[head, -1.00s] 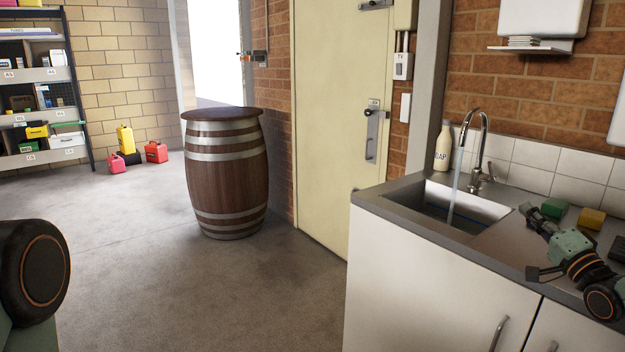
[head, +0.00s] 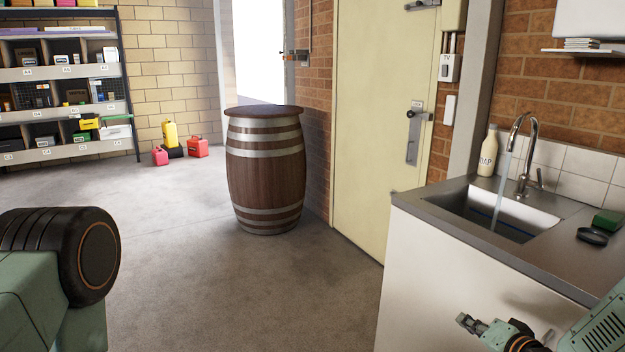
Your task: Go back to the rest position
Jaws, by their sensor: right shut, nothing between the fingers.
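My right gripper (head: 468,322) shows at the bottom right, in front of the white sink cabinet (head: 425,275) and lower than the counter top. Its small dark fingers are shut with nothing between them. The green forearm behind it runs off the right edge. My left arm comes in at the lower left as a green link and a black joint; its gripper is out of the picture.
The steel sink (head: 500,217) has a running tap (head: 521,140) and a soap bottle (head: 487,152). A green block (head: 608,222) lies on the counter. A barrel (head: 265,175) stands by the yellow door (head: 380,120). Shelving (head: 65,75) is left. The concrete floor (head: 190,270) is open.

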